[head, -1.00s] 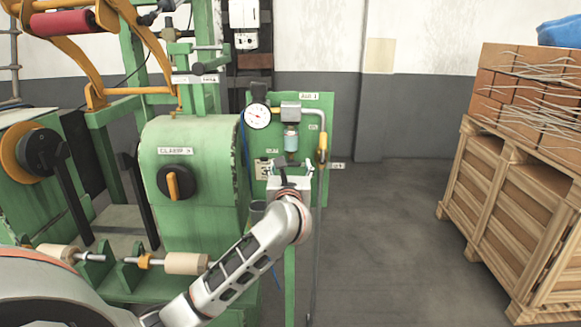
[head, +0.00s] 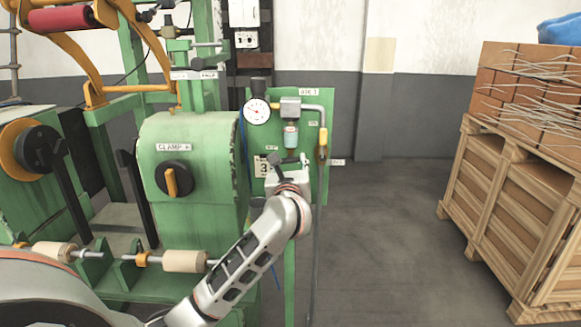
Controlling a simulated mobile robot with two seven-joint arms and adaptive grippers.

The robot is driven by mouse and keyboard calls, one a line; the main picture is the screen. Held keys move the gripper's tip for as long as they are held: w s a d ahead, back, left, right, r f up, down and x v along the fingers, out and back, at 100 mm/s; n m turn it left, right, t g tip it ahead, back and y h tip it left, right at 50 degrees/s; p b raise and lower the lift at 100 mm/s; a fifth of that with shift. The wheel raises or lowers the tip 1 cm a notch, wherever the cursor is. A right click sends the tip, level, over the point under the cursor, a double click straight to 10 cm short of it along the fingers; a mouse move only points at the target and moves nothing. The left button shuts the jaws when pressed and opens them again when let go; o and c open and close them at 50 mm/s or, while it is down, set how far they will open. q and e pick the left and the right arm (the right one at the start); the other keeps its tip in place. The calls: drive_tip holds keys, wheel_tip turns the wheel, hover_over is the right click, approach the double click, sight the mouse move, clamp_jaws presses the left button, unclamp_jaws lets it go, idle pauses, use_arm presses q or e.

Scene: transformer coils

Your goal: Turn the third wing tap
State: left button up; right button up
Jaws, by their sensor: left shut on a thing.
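My left gripper (head: 289,161) is at the lower part of the green panel (head: 318,186), its dark fingers toward the panel. It is shut on a small part there, beside a white plate (head: 262,167) that bears a 3. This fits the third wing tap, but my gripper and wrist hide nearly all of it, so its angle cannot be told. My right gripper is not in view.
The green machine (head: 205,205) stands left. A loaded wooden crate (head: 495,205) stands right, with clear floor between.

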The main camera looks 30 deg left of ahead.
use_arm(q)
drive_tip(key=n+b, duration=0.4)
drive_tip(key=n, duration=0.1)
drive_tip(key=n+b, duration=0.4)
drive_tip(key=n, duration=0.1)
drive_tip(key=n+b, duration=0.5)
drive_tip(key=n, duration=0.1)
drive_tip(key=shift+f, duration=0.25)
drive_tip(key=shift+r, duration=0.1)
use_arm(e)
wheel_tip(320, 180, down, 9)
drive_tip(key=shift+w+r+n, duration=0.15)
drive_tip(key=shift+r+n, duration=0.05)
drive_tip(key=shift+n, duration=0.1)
use_arm(q)
drive_tip(key=shift+n, duration=0.3)
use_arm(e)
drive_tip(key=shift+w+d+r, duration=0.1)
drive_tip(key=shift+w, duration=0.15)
use_arm(q)
drive_tip(key=o, duration=1.1)
